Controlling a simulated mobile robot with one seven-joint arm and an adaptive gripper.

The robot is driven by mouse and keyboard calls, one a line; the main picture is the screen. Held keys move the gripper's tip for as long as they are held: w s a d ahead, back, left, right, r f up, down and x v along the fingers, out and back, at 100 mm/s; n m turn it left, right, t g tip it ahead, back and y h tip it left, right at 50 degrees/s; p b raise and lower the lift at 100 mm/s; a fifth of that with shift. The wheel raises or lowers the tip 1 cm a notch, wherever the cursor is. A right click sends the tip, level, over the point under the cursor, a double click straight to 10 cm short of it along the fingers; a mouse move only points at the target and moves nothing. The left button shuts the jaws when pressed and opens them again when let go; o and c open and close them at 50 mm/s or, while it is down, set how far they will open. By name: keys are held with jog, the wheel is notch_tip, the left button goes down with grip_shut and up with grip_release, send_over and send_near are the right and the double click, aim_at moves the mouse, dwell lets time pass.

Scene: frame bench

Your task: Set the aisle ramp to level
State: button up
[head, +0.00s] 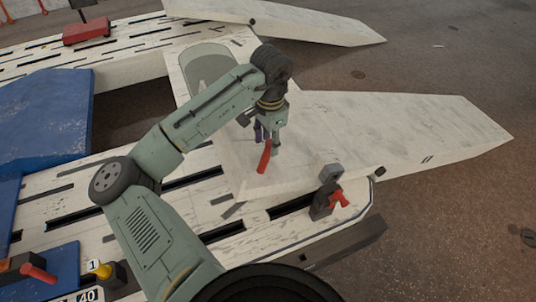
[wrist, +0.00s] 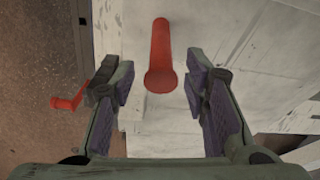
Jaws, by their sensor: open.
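A pale ramp (head: 420,130) with a pointed end reaches out to the right from the near side of the frame bench. A second pale ramp (head: 300,22) lies at the far side; I cannot tell which is the aisle ramp, or their exact tilt. A red handle (head: 265,157) stands on the pale surface at the near ramp's inner end. My gripper (head: 267,133) is open right at this handle. In the wrist view the red handle (wrist: 161,50) shows between the parted fingers, with no clear contact.
Another red handle (head: 338,199) sits on a dark bracket at the bench's near corner; it also shows left in the wrist view (wrist: 70,102).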

aim_at(268, 158)
jog(key=f, duration=0.5)
jog(key=f+p, duration=0.1)
jog(key=f, duration=0.2)
jog(key=shift+w+f, duration=0.15)
jog(key=shift+w, duration=0.1)
jog(key=shift+c, duration=0.5)
grip_shut()
